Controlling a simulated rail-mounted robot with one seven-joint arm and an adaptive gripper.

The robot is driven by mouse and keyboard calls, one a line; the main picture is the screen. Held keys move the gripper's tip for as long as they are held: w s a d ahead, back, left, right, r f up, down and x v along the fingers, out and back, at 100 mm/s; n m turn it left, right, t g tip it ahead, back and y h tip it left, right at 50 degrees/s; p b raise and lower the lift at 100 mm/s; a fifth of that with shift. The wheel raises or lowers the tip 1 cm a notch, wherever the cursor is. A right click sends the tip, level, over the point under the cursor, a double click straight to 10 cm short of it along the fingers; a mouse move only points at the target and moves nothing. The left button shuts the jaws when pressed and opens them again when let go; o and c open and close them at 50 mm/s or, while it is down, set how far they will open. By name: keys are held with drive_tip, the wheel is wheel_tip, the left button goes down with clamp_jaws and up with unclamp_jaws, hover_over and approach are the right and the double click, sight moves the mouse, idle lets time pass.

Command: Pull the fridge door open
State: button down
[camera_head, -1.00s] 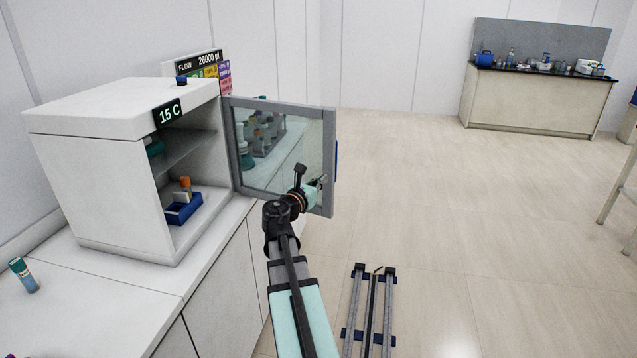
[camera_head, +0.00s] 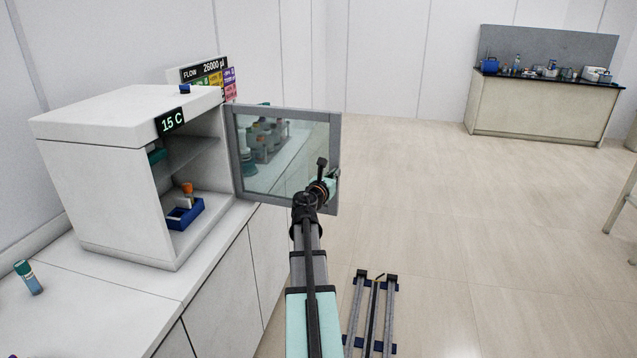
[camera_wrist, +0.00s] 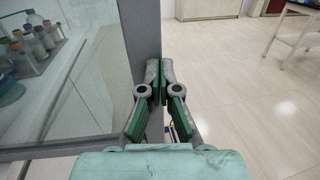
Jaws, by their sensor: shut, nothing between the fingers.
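The white fridge (camera_head: 110,185) stands on the counter at the left, with a "15 C" display. Its glass door (camera_head: 280,150) with a grey frame is swung wide open to the right, and the interior shows. My gripper (camera_head: 332,178) is at the lower right part of the door, by its outer edge. In the wrist view my gripper's green-padded fingers (camera_wrist: 160,85) are closed together beside the grey door frame (camera_wrist: 145,40). I cannot tell whether a finger touches the frame. The door handle is not clearly visible now.
Inside the fridge is a blue rack (camera_head: 185,213) with an orange-capped tube. Bottles show through the door glass. The floor (camera_head: 450,220) to the right is clear up to the far bench (camera_head: 540,105).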

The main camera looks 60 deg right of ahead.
drive_tip(key=d, duration=0.3)
drive_tip(key=shift+w, duration=0.3)
drive_tip(key=shift+a, duration=0.15)
